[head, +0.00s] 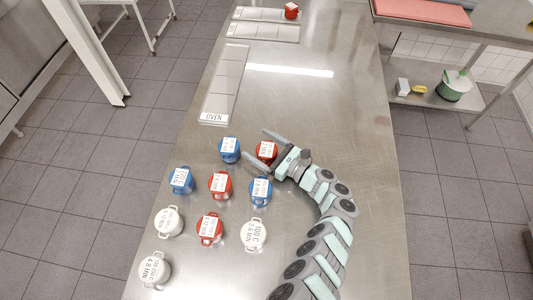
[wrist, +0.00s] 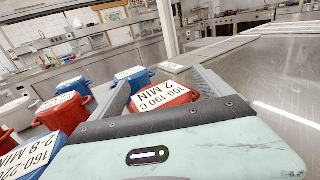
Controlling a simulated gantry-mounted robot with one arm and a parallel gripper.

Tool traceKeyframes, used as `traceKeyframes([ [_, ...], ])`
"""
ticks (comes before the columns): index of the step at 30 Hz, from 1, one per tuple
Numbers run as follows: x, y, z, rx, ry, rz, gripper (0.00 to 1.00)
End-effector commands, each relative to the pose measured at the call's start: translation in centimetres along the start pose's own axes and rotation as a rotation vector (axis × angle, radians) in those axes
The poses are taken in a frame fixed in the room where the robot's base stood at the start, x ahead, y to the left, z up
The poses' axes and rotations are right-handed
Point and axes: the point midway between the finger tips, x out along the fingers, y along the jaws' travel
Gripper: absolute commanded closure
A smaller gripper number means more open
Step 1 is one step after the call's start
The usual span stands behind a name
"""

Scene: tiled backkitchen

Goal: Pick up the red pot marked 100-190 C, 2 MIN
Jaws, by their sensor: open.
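The red pot (head: 266,151) with a white lid label stands on the steel table at the right end of the back row of pots. In the wrist view, the label on this red pot (wrist: 165,97) reads 100-190 C, 2 MIN. My gripper (head: 258,150) is open, with one finger on each side of the pot. The wrist view shows my gripper (wrist: 160,80) with the pot between its fingers. Whether the fingers touch it is not clear, and its lower near side is hidden by my gripper.
Blue pots (head: 230,149) (head: 260,190) stand close to the left and in front. More red, blue and white pots (head: 169,222) stand left and nearer. An OVEN strip (head: 213,115) lies behind. Another red pot (head: 291,11) sits on a far strip. The table's right side is clear.

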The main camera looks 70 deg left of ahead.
Motion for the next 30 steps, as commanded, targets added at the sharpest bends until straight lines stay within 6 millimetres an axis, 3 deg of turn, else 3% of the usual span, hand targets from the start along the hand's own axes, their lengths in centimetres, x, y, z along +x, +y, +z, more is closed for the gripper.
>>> traceKeyframes([
  [6,0.19,-0.03,-0.03,0.001,0.001,-0.002,0.1],
  [30,0.18,-0.01,-0.07,0.002,0.001,-0.001,0.75],
])
